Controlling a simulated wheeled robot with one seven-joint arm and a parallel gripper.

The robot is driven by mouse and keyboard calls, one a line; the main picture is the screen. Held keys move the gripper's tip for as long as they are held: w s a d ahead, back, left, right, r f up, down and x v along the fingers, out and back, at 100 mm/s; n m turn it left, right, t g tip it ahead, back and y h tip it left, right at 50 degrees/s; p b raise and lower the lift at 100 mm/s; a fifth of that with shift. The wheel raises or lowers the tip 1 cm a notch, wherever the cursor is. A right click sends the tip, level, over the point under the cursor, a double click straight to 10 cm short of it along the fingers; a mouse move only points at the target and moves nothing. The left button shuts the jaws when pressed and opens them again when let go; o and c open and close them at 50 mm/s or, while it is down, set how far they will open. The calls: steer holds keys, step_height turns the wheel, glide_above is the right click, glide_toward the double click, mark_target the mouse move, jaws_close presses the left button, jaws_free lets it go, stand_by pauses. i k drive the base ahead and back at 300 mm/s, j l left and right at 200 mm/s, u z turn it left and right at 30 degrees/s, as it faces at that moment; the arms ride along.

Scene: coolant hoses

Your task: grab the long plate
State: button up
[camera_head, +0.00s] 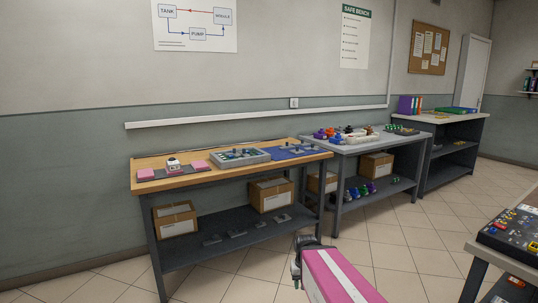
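I cannot single out one long plate for certain. Small flat grey pieces (236,233) lie spread along the lower shelf of the wooden-topped bench. More small grey parts (298,149) lie on a blue mat (280,155) on that bench top. A grey tray (217,161) with small parts stands beside the mat. My gripper (296,277) is at the bottom centre, at the end of my pink and white arm, in front of the bench and apart from all these pieces. Its fingers are too small and turned too far to tell whether they are open.
Cardboard boxes (175,219) stand below. A grey bench (350,150) with colourful parts adjoins it. Another table (480,250) stands at right. The tiled floor between is clear.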

mark_target(243, 153)
steer(key=i+j+z, duration=0.15)
steer(key=z, duration=0.25)
steer(key=i+j+z, duration=0.1)
steer(key=j+z, duration=0.25)
steer(key=i+j+z, duration=0.1)
steer(key=j+z, duration=0.3)
